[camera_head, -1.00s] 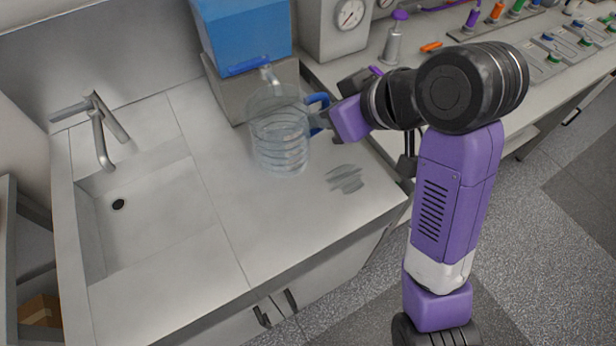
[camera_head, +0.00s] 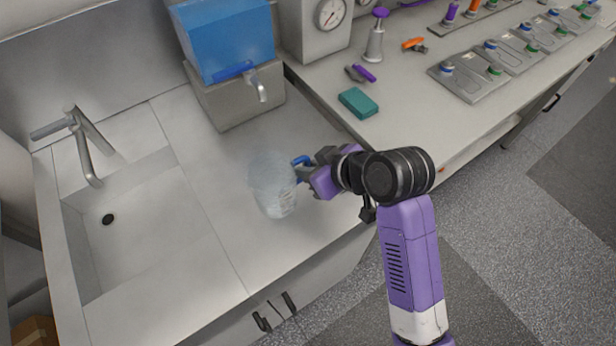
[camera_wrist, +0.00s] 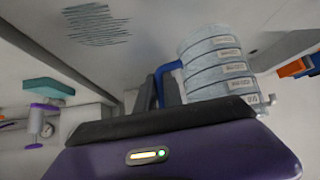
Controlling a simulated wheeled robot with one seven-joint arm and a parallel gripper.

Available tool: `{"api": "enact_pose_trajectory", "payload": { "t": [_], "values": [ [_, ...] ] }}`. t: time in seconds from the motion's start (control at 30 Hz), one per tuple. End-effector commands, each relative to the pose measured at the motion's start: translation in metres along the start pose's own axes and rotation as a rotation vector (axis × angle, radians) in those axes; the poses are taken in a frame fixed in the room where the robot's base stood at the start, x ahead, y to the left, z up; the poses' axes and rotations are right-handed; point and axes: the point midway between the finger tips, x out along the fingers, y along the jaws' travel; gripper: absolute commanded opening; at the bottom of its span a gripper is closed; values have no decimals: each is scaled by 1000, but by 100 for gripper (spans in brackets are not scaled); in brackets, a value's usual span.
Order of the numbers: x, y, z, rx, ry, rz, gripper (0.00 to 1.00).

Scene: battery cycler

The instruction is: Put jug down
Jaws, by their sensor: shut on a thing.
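The clear jug (camera_head: 272,185) with a blue handle (camera_head: 301,162) is over the sink counter in the head view, in front of the blue water tank. It looks blurred there, and I cannot tell whether its base touches the counter. My gripper (camera_head: 312,172) is at the jug's right side, shut on the blue handle. In the wrist view the jug (camera_wrist: 217,65) shows ringed walls with labels, and its blue handle (camera_wrist: 162,82) runs down to the fingers. The fingertips are partly hidden behind the purple gripper body.
A blue tank with a tap (camera_head: 228,40) stands on a grey block (camera_head: 235,97) behind the jug. The sink (camera_head: 130,220) and faucet (camera_head: 82,145) are at left. The counter's front part (camera_head: 235,240) is clear. A teal block (camera_head: 358,103) lies on the right bench.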

Motion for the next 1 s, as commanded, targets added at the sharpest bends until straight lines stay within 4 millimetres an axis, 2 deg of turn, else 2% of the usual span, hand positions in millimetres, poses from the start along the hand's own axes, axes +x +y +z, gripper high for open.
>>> {"api": "enact_pose_trajectory", "payload": {
  "t": [0.3, 0.73, 0.77, 0.83, 1.0],
  "values": [
    [27, -1, 28, 2, -1, -1, 0],
    [32, 0, 33, 1, 0, 0, 0],
    [31, 0, 32, 1, 0, 0, 17],
    [31, 0, 32, 1, -1, 0, 31],
    [31, 0, 32, 1, -1, 0, 33]
  ]
}}
